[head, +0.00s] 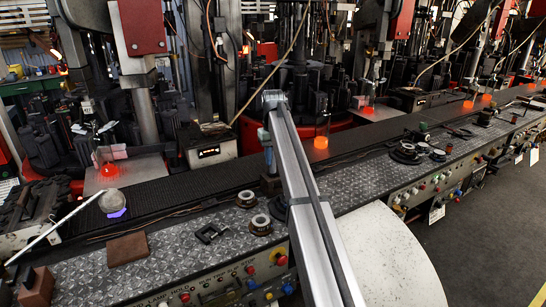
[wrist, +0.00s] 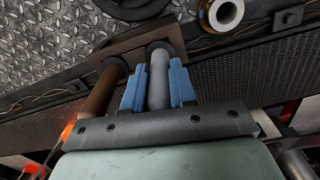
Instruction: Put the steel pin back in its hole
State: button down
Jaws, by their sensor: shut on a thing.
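The steel pin (wrist: 158,82) is a grey cylinder between the two blue fingers of my gripper (wrist: 157,92) in the wrist view. The fingers are shut on it. Its far end meets a dark round opening in a rusty brown block (wrist: 127,48); I cannot tell how deep it sits, if at all. A brown rod (wrist: 98,93) stands beside it, at the block's other dark opening. In the head view my gripper (head: 268,155) is low over the conveyor's near edge, and the pin is hard to make out there.
A pale ring (wrist: 222,12) lies close to the block. In the head view, ringed parts (head: 261,224), a black open piece (head: 209,232) and a brown plate (head: 127,249) lie on the tread-plate bench (head: 175,262). Behind runs the dark conveyor (head: 190,193), with glowing glass (head: 320,142) beyond.

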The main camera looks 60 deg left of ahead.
jog(key=shift+f, duration=0.25)
jog(key=c, duration=0.9)
grip_release()
notch_tip(320, 180, up, 13)
jog(key=shift+f, duration=0.1)
